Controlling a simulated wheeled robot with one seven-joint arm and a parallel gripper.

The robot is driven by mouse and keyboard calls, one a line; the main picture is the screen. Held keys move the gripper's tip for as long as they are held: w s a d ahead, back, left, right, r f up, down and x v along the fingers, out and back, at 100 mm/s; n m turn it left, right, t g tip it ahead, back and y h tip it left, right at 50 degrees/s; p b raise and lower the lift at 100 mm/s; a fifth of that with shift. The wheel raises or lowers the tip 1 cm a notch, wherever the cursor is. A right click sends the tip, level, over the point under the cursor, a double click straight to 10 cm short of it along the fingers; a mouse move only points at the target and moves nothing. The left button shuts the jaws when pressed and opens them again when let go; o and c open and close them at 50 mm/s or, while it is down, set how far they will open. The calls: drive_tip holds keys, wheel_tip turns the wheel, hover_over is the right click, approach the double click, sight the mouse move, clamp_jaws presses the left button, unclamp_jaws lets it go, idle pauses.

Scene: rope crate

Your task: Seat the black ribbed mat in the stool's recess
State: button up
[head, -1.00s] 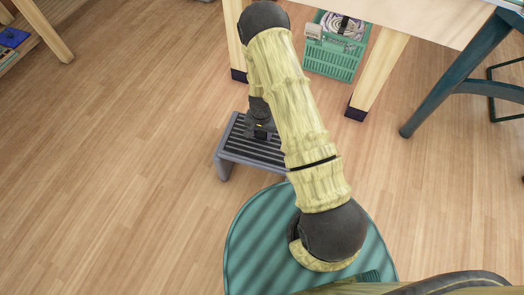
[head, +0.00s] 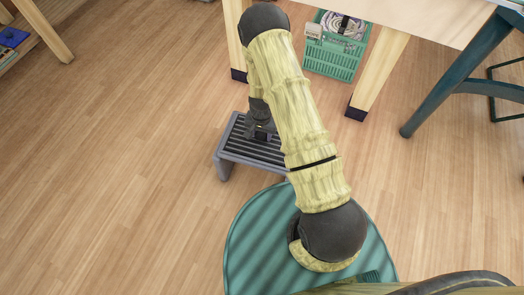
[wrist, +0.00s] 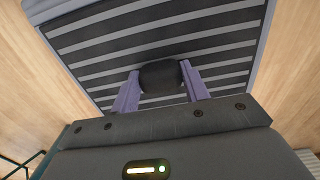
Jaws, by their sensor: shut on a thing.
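The grey stool (head: 223,168) stands on the floor, with the black ribbed mat (head: 245,152) lying within its top frame. In the wrist view the mat (wrist: 140,48) shows black with pale stripes, inside the stool's grey-violet rim (wrist: 262,45).
A round teal striped top (head: 245,245) is close in front of the stool. A wooden table leg (head: 378,75) and a green crate (head: 335,62) stand behind, with a teal chair leg (head: 450,75) at right. The floor at left is clear.

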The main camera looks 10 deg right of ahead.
sight(261, 133)
drive_tip(key=shift+f, duration=0.3)
idle(0.4)
drive_tip(key=o, duration=1.3)
wheel_tip(261, 133, up, 18)
drive_tip(key=p, duration=0.6)
drive_tip(key=shift+f, duration=0.25)
